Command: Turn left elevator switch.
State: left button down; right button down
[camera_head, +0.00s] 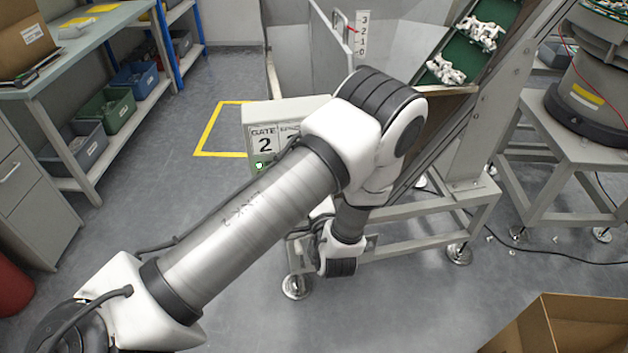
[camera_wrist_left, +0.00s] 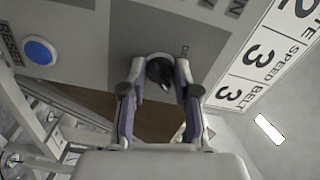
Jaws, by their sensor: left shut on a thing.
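In the left wrist view, a dark rotary switch knob (camera_wrist_left: 158,73) sits on the grey panel (camera_wrist_left: 205,45) of a control box. My left gripper (camera_wrist_left: 160,66) is shut on this knob, one finger on each side. The fingers hide part of the knob and the lettering beside it, so I cannot read its full label or exact setting. In the head view, the pale control box (camera_head: 262,115) shows a "GATE 2" label behind my left arm. My left gripper and the knob are hidden there by the arm. My right gripper is in neither view.
A blue button (camera_wrist_left: 39,51) marked RESET lies left of the knob. The green conveyor (camera_head: 465,50) with white parts rises behind my arm. A feeder stand (camera_head: 575,150) is at right, a cardboard box (camera_head: 565,325) at lower right, and a shelf bench (camera_head: 100,45) at left.

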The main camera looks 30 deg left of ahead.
pick_arm(q)
jog(key=shift+m, duration=0.3)
jog(key=c, duration=0.8)
grip_release()
jog(key=shift+c, duration=0.2)
jog(key=shift+r, duration=0.15)
